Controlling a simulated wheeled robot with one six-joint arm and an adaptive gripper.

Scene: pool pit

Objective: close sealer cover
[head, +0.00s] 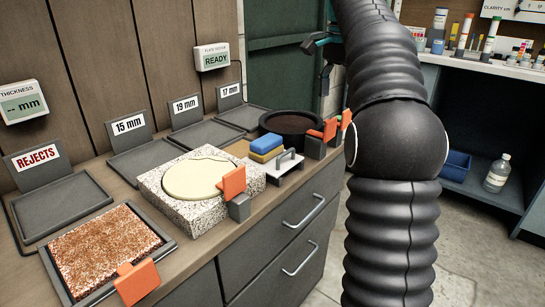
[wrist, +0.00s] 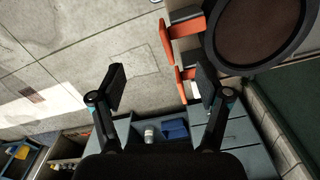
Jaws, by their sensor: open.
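No part is labelled as a sealer or its cover, so I cannot tell which piece is the cover. A round black dish (head: 290,122) with a dark brown inside stands at the counter's far end. Orange flaps (head: 330,129) stand at its front right, beside a grey block. The dish also shows at the upper right of the wrist view (wrist: 216,55), with orange pieces (wrist: 167,45) beside it. My gripper (wrist: 160,88) is open, with nothing between its fingers. In the head view it is mostly hidden behind my arm, near the far end of the counter.
A speckled block with a cream disc (head: 200,177) stands mid-counter, an orange flap (head: 232,183) at its corner. A blue and yellow sponge (head: 266,148) and a handled tool (head: 285,163) lie nearby. Labelled trays line the back. A filled tray (head: 165,234) is at the front.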

